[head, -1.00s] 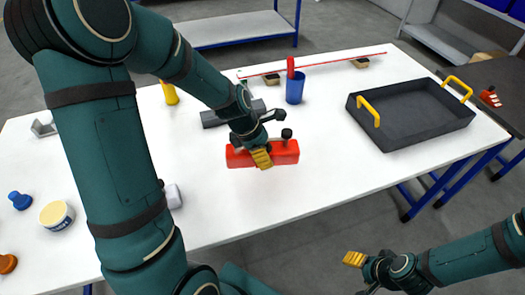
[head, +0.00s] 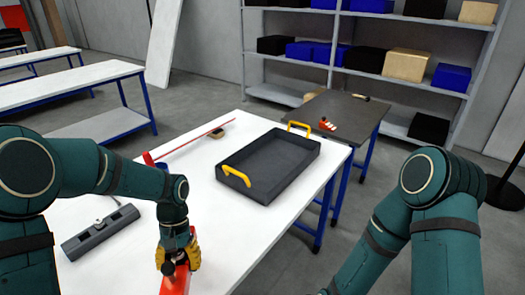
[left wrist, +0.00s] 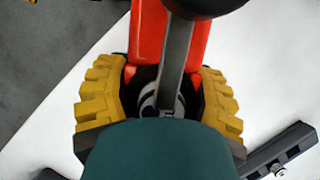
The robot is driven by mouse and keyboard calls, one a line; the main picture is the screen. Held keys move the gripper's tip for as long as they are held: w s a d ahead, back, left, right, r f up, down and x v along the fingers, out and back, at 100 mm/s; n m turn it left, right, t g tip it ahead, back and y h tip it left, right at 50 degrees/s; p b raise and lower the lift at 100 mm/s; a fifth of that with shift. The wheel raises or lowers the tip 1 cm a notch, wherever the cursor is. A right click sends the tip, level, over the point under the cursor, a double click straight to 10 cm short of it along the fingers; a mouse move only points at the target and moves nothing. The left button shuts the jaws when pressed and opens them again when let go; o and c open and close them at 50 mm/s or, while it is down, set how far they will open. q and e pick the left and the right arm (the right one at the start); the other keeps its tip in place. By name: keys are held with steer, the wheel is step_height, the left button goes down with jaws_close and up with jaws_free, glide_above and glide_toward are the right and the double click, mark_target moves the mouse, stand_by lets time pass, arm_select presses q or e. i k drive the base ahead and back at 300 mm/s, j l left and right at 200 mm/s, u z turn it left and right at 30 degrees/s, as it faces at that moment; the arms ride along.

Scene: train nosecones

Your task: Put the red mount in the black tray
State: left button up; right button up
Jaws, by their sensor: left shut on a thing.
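The red mount (head: 176,279) is in my left gripper (head: 178,256), low in the head view and partly cut off by the bottom edge. The left wrist view shows the mount (left wrist: 150,35) beyond the yellow fingers (left wrist: 162,92), which are shut on it, with a grey bar and black knob in front. I cannot tell its height over the table. The black tray (head: 252,197), with yellow handles, stands on the table's right part, beyond and right of my left gripper. Its visible inside is empty. My right arm shows at the right, but its gripper is out of view.
A dark grey bracket (head: 101,232) lies on the white table (head: 240,240) left of my gripper. A blue cup (head: 181,188) is partly hidden behind my left arm. A thin red strip (head: 185,144) lies behind. The surface between gripper and tray looks clear.

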mark_target(261, 161)
steer(key=i+l, duration=0.2)
steer(key=l, duration=0.2)
steer(key=i+l, duration=0.2)
steer(key=l, duration=0.2)
steer(key=i+l, duration=0.2)
steer(key=l, duration=0.15)
steer(key=i+l, duration=0.75)
steer(key=i, duration=0.4)
